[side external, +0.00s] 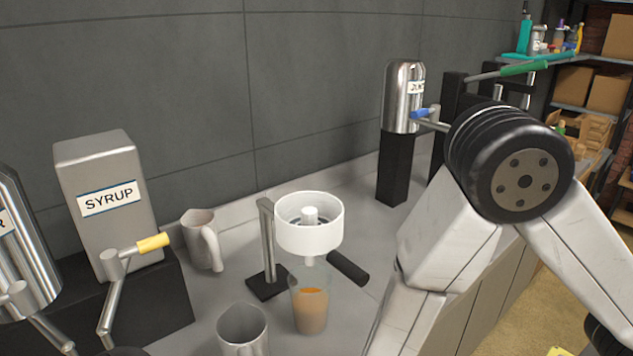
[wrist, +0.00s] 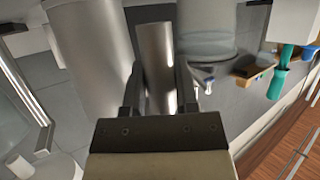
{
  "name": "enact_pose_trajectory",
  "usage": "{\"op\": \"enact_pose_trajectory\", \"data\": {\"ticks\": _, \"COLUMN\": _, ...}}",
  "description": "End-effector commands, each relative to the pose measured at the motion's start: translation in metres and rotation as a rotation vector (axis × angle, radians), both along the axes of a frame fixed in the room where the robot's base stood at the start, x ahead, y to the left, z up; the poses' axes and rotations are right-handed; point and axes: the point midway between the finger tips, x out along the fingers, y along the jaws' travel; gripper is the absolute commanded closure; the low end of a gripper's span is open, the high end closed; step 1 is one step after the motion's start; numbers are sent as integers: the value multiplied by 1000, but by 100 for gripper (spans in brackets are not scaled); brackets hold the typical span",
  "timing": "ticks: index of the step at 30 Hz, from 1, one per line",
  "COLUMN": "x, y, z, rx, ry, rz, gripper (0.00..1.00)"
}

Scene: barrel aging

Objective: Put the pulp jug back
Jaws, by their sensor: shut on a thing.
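In the wrist view my gripper (wrist: 158,92) is shut, its two dark fingers on either side of an upright shiny metal piece. This piece looks like the handle of the pulp jug (wrist: 154,62); a wide metal cylinder stands just left of it, and I cannot tell whether it is the jug's body. In the side view my gripper is out of sight, with only my arm at the right. A steel cup or jug (side external: 243,330) stands at the bottom edge, and a pale metal jug with a handle (side external: 202,242) stands by the wall.
A white strainer (side external: 309,238) on a stand sits above a glass of orange liquid (side external: 310,308). The syrup dispenser (side external: 104,208) with a yellow tap is at left. A steel dispenser (side external: 403,100) with a blue tap is at the back. Grey counter shows between them.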

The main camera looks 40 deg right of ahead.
Motion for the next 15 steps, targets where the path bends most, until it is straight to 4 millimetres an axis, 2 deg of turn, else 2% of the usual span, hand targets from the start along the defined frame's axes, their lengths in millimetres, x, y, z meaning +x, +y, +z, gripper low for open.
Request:
{"op": "enact_pose_trajectory", "data": {"ticks": 10, "x": 0, "y": 0, "z": -2, "rx": 1, "ry": -2, "rz": 0, "gripper": 100}}
{"op": "enact_pose_trajectory", "data": {"ticks": 11, "x": 0, "y": 0, "z": -3, "rx": 1, "ry": -1, "rz": 0, "gripper": 60}}
{"op": "enact_pose_trajectory", "data": {"ticks": 12, "x": 0, "y": 0, "z": -3, "rx": 1, "ry": -1, "rz": 0, "gripper": 47}}
{"op": "enact_pose_trajectory", "data": {"ticks": 14, "x": 0, "y": 0, "z": -3, "rx": 1, "ry": -1, "rz": 0, "gripper": 28}}
{"op": "enact_pose_trajectory", "data": {"ticks": 15, "x": 0, "y": 0, "z": -3, "rx": 1, "ry": -1, "rz": 0, "gripper": 28}}
